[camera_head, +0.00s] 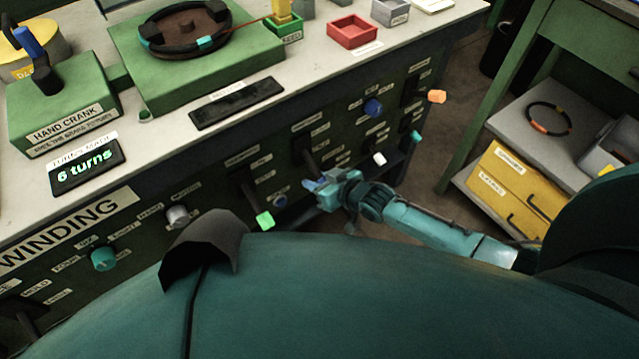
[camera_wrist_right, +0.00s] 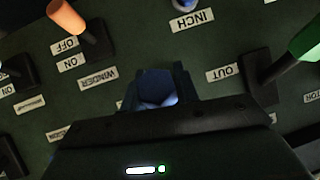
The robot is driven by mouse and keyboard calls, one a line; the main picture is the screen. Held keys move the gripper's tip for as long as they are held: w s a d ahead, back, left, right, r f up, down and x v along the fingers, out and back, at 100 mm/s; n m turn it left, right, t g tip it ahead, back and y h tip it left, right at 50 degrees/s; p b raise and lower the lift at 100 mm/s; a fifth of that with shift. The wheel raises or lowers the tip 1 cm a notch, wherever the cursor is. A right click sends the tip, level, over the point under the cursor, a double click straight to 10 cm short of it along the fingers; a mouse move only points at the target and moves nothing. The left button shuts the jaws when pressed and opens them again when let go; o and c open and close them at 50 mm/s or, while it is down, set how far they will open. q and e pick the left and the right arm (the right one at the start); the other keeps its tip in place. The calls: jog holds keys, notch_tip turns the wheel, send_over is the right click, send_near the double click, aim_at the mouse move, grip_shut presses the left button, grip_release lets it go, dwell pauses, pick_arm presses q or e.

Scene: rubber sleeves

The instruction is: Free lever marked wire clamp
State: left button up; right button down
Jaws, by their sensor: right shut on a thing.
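My right gripper (camera_head: 318,184) is at the front of the dark green control panel, at the lower end of a black lever (camera_head: 308,155). I cannot read a wire clamp label in either view, so I cannot tell whether this is the marked lever. A lever with a green handle (camera_head: 265,220) hangs to the left; a green handle (camera_wrist_right: 306,42) also shows in the right wrist view. My left gripper is not in view.
The panel also bears a white-tipped lever (camera_head: 379,159), an orange handle (camera_head: 437,96), a blue knob (camera_head: 373,108) and a teal knob (camera_head: 104,258). The worktop above holds a green hand crank (camera_head: 62,105) and a display reading 6 turns (camera_head: 85,168). Yellow drawers (camera_head: 515,190) stand at right.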

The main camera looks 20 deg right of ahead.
jog(key=shift+w, duration=0.1)
dwell(0.3)
jog(key=c, duration=1.1)
grip_release()
jog(key=shift+f, duration=0.1)
jog(key=shift+o, duration=0.2)
